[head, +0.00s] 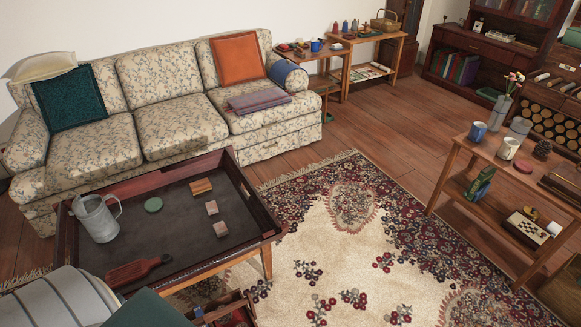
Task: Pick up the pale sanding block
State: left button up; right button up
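Several small blocks lie on the dark coffee table (170,250) in the head view. One is a striped wooden block (201,187). A pale brownish block (211,207) and another pale block (220,228) lie below it, near the table's right side. Which one is the sanding block I cannot tell at this size. None of these blocks is covered by anything. Neither of my grippers is in view.
The coffee table has a raised rim and also holds a grey metal jug (97,217), a green disc (153,204) and a dark red board (137,270). A floral sofa (165,125) stands behind. A patterned rug (350,250) is open floor on the right, before a wooden table (461,144).

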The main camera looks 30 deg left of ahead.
aim_at(202, 185)
jog(key=i+l+z, duration=0.2)
jog(key=i, duration=0.3)
jog(key=i+l+z, duration=0.2)
jog(key=i, duration=0.35)
jog(key=i+j+u, duration=0.2)
jog(key=i+u, duration=0.7)
jog(key=i, duration=0.2)
jog(key=i+l+u, duration=0.3)
jog(key=i+u, duration=0.15)
jog(key=i, duration=0.1)
